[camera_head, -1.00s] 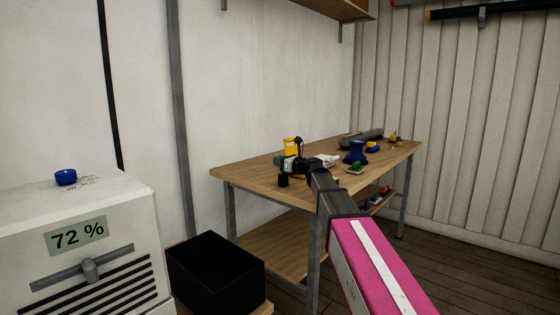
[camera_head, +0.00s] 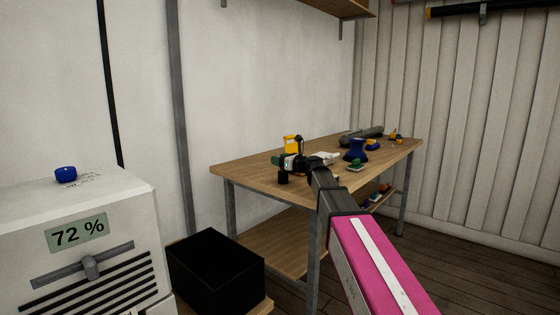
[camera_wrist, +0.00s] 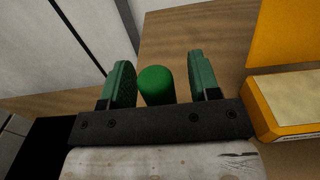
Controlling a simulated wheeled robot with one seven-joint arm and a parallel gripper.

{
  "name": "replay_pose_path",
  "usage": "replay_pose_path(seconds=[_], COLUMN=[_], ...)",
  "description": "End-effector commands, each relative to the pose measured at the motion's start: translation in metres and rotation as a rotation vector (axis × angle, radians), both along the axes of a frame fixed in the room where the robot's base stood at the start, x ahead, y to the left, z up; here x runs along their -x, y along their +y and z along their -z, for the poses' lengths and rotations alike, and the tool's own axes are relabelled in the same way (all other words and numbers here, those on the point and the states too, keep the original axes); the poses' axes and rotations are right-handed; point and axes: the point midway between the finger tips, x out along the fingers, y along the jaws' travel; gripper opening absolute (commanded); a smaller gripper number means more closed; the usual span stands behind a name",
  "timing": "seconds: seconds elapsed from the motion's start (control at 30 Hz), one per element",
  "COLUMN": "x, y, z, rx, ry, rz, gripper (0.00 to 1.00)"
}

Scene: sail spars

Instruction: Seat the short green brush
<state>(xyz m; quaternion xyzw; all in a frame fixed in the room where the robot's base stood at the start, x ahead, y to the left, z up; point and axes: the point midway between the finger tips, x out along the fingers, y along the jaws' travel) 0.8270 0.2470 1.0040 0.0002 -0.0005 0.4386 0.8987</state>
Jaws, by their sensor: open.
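The short green brush shows in the wrist view as a rounded green cylinder (camera_wrist: 156,86) between the two green fingers of my gripper (camera_wrist: 159,64). The fingers stand apart, with a visible gap on each side of it. Its lower part is hidden behind the dark gripper bar, so I cannot tell what it rests on. In the head view my gripper (camera_head: 279,161) is over the near left part of the workbench (camera_head: 245,172). The brush cannot be made out there.
A yellow-orange object (camera_head: 292,144) stands just behind my gripper; it also shows at right in the wrist view (camera_wrist: 285,105). A black cylinder (camera_head: 283,178) is close by. A blue flared object (camera_head: 356,151) and a green-topped block (camera_head: 356,166) stand farther right. A black open box (camera_head: 214,270) sits below left.

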Motion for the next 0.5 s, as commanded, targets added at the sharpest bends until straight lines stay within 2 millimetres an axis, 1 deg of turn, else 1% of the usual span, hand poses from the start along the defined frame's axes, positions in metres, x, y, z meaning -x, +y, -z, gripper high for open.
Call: replay_pose_path(seconds=[0.17, 0.4, 0.5], x=[0.015, 0.044, 0.054], y=[-0.018, -0.054, -0.066], z=[0.000, 0.000, 0.000], rx=[0.000, 0.000, 0.000], ry=[0.000, 0.000, 0.000], rz=[0.001, 0.002, 0.001], gripper=[0.56, 0.56, 0.56])
